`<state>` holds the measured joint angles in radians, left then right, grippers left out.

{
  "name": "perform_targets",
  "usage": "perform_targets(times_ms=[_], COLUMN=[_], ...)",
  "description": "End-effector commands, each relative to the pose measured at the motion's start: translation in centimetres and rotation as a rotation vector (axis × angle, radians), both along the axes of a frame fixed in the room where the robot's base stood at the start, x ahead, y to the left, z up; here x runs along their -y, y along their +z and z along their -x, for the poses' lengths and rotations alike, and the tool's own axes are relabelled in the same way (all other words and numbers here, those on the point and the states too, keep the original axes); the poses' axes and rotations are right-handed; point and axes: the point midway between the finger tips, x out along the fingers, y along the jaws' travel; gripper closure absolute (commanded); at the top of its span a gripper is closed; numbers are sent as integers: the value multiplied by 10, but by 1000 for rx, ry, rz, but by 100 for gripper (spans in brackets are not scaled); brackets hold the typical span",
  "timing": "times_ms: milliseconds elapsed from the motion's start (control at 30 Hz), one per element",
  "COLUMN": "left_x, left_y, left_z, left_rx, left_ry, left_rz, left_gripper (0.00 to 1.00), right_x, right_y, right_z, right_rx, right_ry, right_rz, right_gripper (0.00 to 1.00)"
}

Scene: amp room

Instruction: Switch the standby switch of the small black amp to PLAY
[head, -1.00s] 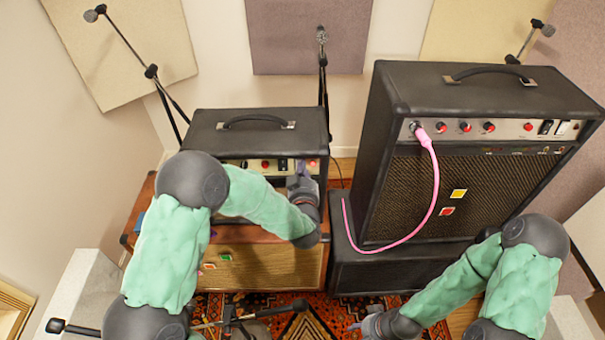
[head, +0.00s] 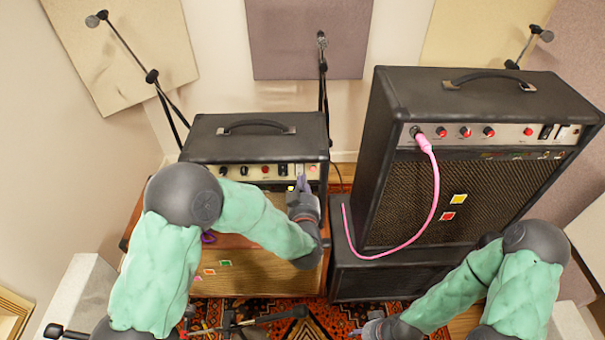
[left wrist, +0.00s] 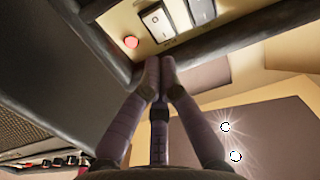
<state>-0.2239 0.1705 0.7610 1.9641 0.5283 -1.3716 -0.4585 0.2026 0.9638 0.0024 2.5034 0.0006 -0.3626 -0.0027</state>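The small black amp (head: 255,140) stands on a brown amp at the left in the head view. Its panel has knobs, a black rocker switch (head: 283,169) and a white rocker switch (head: 299,169) near the right end. In the left wrist view the white switch (left wrist: 158,22) sits between a red lamp (left wrist: 132,42) and the grey-looking switch (left wrist: 202,10). I cannot read the labels or the switch positions. My left gripper (head: 301,184) has its fingertips together, just below the white switch; they also show in the wrist view (left wrist: 160,64). My right gripper (head: 368,327) is low, far from the amp.
A large black amp (head: 480,95) with a pink cable (head: 436,190) stands at the right on another black cabinet (head: 385,275). The brown amp (head: 255,275) is under the small one. Microphone stands (head: 323,85) rise behind. A patterned rug (head: 330,315) covers the floor.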

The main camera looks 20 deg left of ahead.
Motion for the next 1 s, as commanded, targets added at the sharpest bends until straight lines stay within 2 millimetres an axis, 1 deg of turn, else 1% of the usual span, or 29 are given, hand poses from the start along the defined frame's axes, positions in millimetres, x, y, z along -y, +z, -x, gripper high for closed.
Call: perform_targets(times_ms=[33, 100, 200, 300, 400, 600, 1000], left_x=[5, 8, 13, 17, 19, 20, 20], left_y=[2, 3, 5, 7, 7, 8, 8], left_z=[11, 24, 41, 55, 64, 71, 70], left_rx=[2, 1, 3, 4, 4, 5, 5], left_ry=[-5, -4, -4, -3, -2, 0, 0], left_rz=[-1, -2, -1, -1, -1, -1, -1], left_gripper=[100, 100, 100, 100, 100, 100, 100], right_x=[0, 0, 0, 0, 0, 0, 0], right_y=[0, 0, 0, 0, 0, 0, 0], right_z=[0, 0, 0, 0, 0, 0, 0], right_rx=[0, 0, 0, 0, 0, 0, 0], right_ry=[0, 0, 0, 0, 0, 0, 0], right_rz=[0, 0, 0, 0, 0, 0, 0], right_gripper=[59, 59, 59, 59, 59, 59, 59])
